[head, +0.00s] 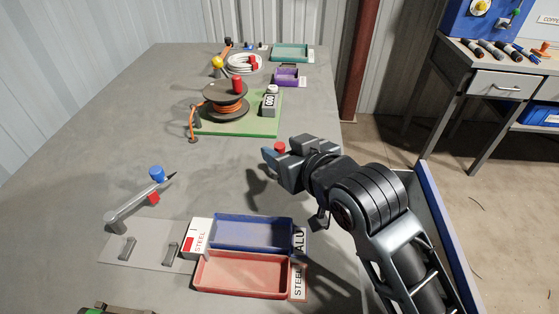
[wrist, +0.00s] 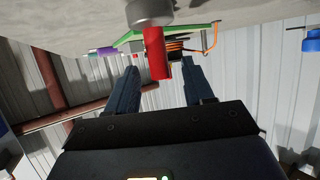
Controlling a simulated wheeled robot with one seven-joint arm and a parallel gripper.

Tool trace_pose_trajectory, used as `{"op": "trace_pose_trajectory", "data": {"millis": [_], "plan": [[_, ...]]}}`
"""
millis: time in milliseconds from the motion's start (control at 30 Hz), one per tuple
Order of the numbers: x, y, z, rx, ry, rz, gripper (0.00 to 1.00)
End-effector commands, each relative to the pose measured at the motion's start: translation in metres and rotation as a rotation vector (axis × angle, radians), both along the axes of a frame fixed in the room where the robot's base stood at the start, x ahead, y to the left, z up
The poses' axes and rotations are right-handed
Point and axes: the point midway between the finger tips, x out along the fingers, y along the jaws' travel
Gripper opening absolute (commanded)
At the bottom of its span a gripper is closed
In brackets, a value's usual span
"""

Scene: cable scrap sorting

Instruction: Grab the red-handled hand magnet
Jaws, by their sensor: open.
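The hand magnet has a red handle (wrist: 157,52) and a round grey base (wrist: 150,12), seen in the wrist view. It stands on the bench. In the head view only its red top (head: 280,147) shows; my gripper hides the rest. My gripper (head: 271,158) is open at the magnet. In the wrist view its two fingers (wrist: 160,72) are apart, with the end of the red handle between their tips in the picture. I cannot tell whether either finger touches it.
A blue tray (head: 250,218) and a red tray (head: 241,290) stand at the front. A cable reel (head: 226,92) sits on a green board (head: 203,127) behind. A clamp-like tool with a blue knob (head: 157,173) is at left. The bench between is clear.

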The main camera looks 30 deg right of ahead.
Motion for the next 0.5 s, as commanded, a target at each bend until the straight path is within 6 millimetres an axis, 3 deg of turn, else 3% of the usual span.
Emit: {"op": "trace_pose_trajectory", "data": {"millis": [200, 433, 500], "plan": [[0.021, 0.0, -0.008, 0.002, 0.0, 0.0, 0.52], [0.022, 0.0, -0.009, 0.002, 0.0, 0.0, 0.52], [0.022, 0.0, -0.009, 0.001, 0.0, 0.001, 0.47]]}}
